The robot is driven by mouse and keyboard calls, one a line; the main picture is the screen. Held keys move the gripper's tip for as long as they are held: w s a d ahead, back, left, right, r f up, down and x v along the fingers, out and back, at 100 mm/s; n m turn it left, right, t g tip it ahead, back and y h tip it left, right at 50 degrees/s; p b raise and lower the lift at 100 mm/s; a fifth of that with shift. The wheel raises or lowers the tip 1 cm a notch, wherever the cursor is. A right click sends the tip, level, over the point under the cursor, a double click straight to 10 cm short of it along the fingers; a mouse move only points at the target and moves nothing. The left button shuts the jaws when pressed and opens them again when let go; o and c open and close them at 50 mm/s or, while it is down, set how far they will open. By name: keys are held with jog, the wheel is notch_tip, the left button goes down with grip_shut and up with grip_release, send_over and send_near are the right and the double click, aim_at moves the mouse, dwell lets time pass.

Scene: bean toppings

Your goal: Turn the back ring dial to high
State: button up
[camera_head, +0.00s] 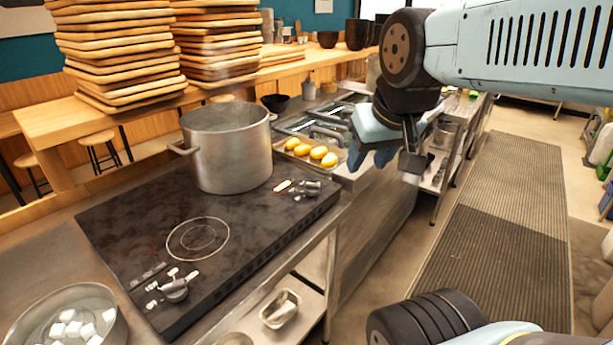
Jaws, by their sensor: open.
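A black cooktop (125,233) lies on the steel counter with two knob dials. One dial (310,188) is at its far right edge, beside the pot. The other dial (176,290) is at the near left corner, by white printed marks. A bare ring (198,239) shows in the middle. A large steel pot (232,155) stands on the far part and hides whatever ring is under it. A light mark (283,185) shows beside the far dial; its setting is too small to read. My gripper (370,160) is open and empty, up and right of the far dial, apart from it.
Lemons (318,152) lie in a tray just beyond the far dial. A pan of white cubes (77,327) stands at the lower left. Stacked boards (115,55) stand behind the pot. The aisle floor with a ribbed mat (490,220) is clear at right.

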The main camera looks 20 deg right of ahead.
jog(key=w+a+n+g, duration=0.1)
jog(key=w+n, duration=0.1)
jog(key=w, duration=0.3)
jog(key=n+g, duration=0.5)
jog(key=n, duration=0.5)
send_over(313, 183)
notch_tip(313, 183, down, 8)
notch_tip(313, 183, down, 14)
jog(key=shift+r, duration=0.15)
grip_shut()
jog(key=shift+d+r, duration=0.1)
jog(key=shift+d, duration=0.1)
jog(key=shift+a+m, duration=0.15)
jog(key=shift+m, duration=0.15)
